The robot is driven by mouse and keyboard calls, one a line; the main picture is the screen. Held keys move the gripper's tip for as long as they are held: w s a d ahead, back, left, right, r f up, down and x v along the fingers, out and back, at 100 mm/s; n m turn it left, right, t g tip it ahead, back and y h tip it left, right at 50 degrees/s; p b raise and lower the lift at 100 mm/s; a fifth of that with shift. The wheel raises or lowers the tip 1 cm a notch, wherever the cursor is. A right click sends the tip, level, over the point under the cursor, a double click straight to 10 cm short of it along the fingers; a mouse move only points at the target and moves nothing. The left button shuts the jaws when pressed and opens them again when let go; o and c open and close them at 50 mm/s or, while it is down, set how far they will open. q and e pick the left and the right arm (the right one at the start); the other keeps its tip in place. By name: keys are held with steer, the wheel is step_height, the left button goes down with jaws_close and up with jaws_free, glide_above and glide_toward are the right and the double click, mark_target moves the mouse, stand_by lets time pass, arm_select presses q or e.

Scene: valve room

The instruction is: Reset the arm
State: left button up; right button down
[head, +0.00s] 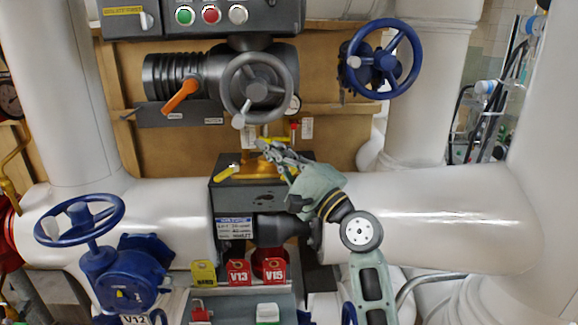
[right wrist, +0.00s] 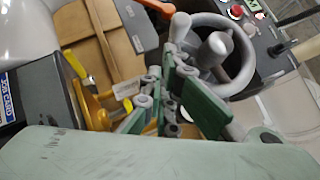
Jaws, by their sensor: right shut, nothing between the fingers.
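My right gripper (head: 266,149) is shut and empty. It reaches up and to the left from my right arm, in front of the grey valve block with yellow levers (head: 228,171). Its fingertips are below the grey handwheel (head: 251,88) in the head view; I cannot tell whether they touch anything. In the right wrist view my right gripper (right wrist: 172,88) shows with its green and grey finger links folded together, in front of the handwheel (right wrist: 213,50). The yellow levers (right wrist: 100,110) are to its left there. My left gripper is in neither view.
An orange lever (head: 181,95) sits left of the grey handwheel. Blue handwheels stand at upper right (head: 384,59) and lower left (head: 79,219). A thick white pipe (head: 440,215) runs behind my right arm. Red tags (head: 239,272) and a yellow tag (head: 203,273) stand below.

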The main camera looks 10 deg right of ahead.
steer(key=v, duration=0.6)
steer(key=s+f+n+g+h, duration=0.35)
steer(key=s+f+n, duration=0.2)
steer(key=f, duration=0.85)
steer(key=s+f+n+g+h, duration=0.2)
steer(key=s+f+n+g, duration=0.35)
steer(key=f, duration=0.85)
steer(key=s+d+f+n+g+h, duration=0.2)
steer(key=s+d+f, duration=0.25)
steer(key=s, duration=0.35)
steer(key=s+d+f+n+g+h, duration=0.25)
steer(key=s+f, duration=0.25)
steer(key=s, duration=0.4)
steer(key=s+d+f+n+g+h, duration=0.1)
steer(key=s+d+f+n+h, duration=0.15)
steer(key=s+d+f, duration=0.4)
steer(key=s+a+f, duration=0.1)
steer(key=a+f, duration=0.1)
steer(key=f, duration=0.9)
steer(key=s+a+f, duration=0.1)
steer(key=f, duration=1.1)
steer(key=s+d+f+g, duration=0.2)
steer(key=s+d+f, duration=0.1)
steer(key=s+f, duration=1.5)
steer(key=shift+m, duration=0.3)
steer(key=shift+h, duration=0.25)
